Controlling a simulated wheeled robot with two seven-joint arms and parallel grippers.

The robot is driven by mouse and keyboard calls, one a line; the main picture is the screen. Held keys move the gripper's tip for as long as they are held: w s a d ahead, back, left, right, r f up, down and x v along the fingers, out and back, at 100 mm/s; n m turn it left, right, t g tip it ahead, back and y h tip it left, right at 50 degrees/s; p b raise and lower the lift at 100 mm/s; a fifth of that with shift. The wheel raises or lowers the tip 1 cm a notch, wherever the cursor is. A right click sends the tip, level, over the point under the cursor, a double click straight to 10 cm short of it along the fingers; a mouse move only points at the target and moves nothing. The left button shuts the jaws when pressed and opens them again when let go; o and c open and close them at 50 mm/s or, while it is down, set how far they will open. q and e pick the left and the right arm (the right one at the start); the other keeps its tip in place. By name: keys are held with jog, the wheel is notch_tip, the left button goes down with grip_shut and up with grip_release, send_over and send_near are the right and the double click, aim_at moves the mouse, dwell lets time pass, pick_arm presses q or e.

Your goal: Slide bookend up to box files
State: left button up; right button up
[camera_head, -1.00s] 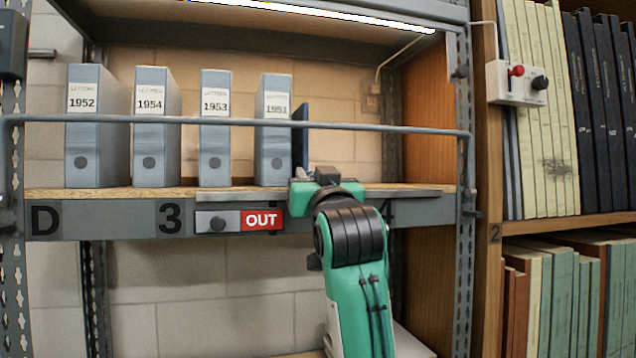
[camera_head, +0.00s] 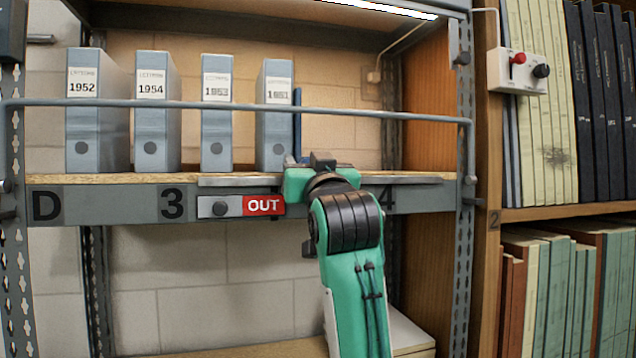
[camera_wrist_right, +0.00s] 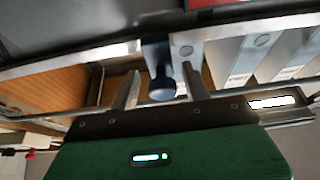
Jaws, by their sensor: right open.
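Several blue-grey box files stand upright on the shelf, labelled 1952 (camera_head: 97,115), 1954 (camera_head: 155,115), 1953 (camera_head: 216,120) and 1951 (camera_head: 274,115). The narrow blue bookend (camera_head: 297,125) stands just right of the 1951 file, seen nearly edge-on; I cannot tell whether they touch. My right gripper (camera_head: 320,162) is at the shelf's front edge by the bookend's lower end; its fingertips are hidden there. In the wrist view the right gripper (camera_wrist_right: 160,85) is open, with a dark blue knobbed part (camera_wrist_right: 160,82), apparently the bookend's, between its fingers. My left gripper is out of view.
A grey rail (camera_head: 390,113) crosses in front of the files. The shelf edge carries a sliding OUT sign (camera_head: 262,205) and grey strips (camera_head: 410,181). Shelf space right of the bookend is clear. A switch box (camera_head: 522,72) hangs on the right bookcase.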

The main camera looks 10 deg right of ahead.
jog(key=b+v, duration=0.6)
jog(key=v, duration=0.7)
jog(key=shift+b, duration=0.3)
jog(key=shift+d+f, duration=0.1)
jog(key=shift+f, duration=0.05)
